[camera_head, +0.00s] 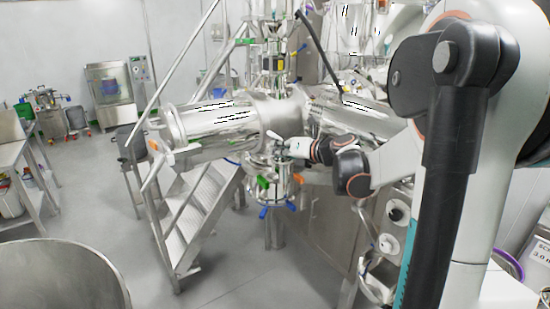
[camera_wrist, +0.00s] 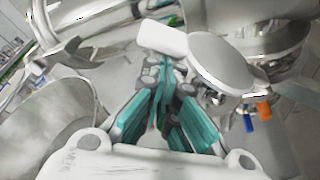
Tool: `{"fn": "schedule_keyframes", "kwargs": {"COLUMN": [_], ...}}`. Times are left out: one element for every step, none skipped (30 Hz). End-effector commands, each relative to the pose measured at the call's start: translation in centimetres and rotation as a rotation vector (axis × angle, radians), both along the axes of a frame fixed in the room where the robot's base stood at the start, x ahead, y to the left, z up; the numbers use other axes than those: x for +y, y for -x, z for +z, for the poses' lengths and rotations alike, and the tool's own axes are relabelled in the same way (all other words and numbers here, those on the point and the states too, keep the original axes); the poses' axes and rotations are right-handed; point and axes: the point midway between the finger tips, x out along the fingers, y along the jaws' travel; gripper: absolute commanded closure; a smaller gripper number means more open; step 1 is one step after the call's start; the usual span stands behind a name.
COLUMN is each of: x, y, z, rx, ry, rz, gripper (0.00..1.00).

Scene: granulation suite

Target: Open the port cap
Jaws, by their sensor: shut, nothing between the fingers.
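In the wrist view a round metal disc (camera_wrist: 222,62), which looks like the port cap, sits tilted just right of my fingertips. My gripper (camera_wrist: 163,72) has its teal-padded fingers drawn together with nothing between them. A pale block (camera_wrist: 162,38) shows just beyond the fingertips; I cannot tell whether they touch it or the disc. In the head view my gripper (camera_head: 281,147) is at the steel vessel's lower neck, under the large horizontal cylinder (camera_head: 215,125). The cap cannot be made out clearly there.
Below my gripper the vessel's outlet carries green (camera_head: 262,183), blue (camera_head: 263,212) and orange (camera_head: 297,178) handles. Metal steps (camera_head: 200,215) stand to the left. A large round bin (camera_head: 60,270) fills the lower left. Grey floor between them is clear.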

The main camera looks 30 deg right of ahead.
Motion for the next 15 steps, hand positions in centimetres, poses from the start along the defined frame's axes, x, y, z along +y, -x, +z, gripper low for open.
{"fn": "schedule_keyframes", "kwargs": {"x": [-0.3,-0.5,-0.7,-0.9,-1.1,-1.4,-1.7,-1.9,-2.2,-2.5,-2.7,-3.1,-3.3,-3.6,-4.0], "y": [0.0,0.0,0.0,0.0,0.0,0.0,0.0,-0.1,-0.1,-0.1,-0.1,-0.1,-0.1,-0.1,-0.1], "z": [0.6,1.0,1.4,1.6,1.9,2.2,2.5,2.8,3.1,3.3,3.5,3.8,4.0,4.2,4.5], "rx": [0.000,0.000,0.000,-0.001,-0.001,-0.001,-0.001,0.000,0.000,0.000,-0.001,-0.001,-0.001,0.000,0.000], "ry": [0.000,0.000,0.000,0.001,0.001,0.001,0.001,0.003,0.003,0.003,0.002,0.002,0.003,0.003,0.003], "rz": [-0.001,-0.001,-0.001,-0.001,-0.001,-0.001,-0.001,-0.002,-0.002,-0.002,-0.001,-0.001,0.000,-0.001,-0.002], "gripper": [1.00,1.00,1.00,1.00,1.00,1.00,1.00,1.00,1.00,1.00,1.00,1.00,1.00,1.00,1.00]}}
